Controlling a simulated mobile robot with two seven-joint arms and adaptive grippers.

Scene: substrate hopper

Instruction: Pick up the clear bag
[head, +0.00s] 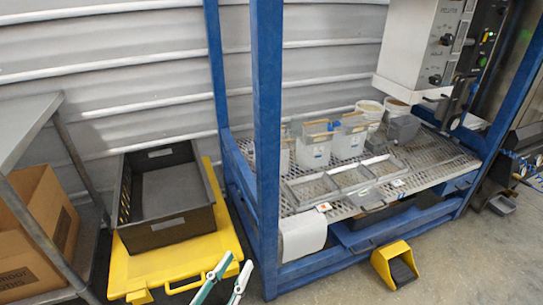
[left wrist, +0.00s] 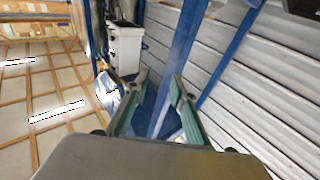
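My left gripper (head: 237,263) shows at the bottom of the head view, in front of the yellow base under a black crate. Its two green-and-grey fingers are apart with nothing between them; the left wrist view shows the same open fingers (left wrist: 159,77). On the mesh shelf inside the blue frame stand several clear, bag-like containers with tan top edges, one in the middle (head: 313,146) and one to its right (head: 348,138). I cannot tell for sure which is the clear bag. The gripper is well apart from them. My right gripper is not in view.
The blue frame's front post (head: 267,150) stands between my gripper and the shelf (head: 440,160). Shallow clear trays (head: 312,188) lie at the shelf front. The black crate (head: 168,232) sits on the yellow base (head: 160,270). A yellow pedal guard (head: 391,252) is on the floor.

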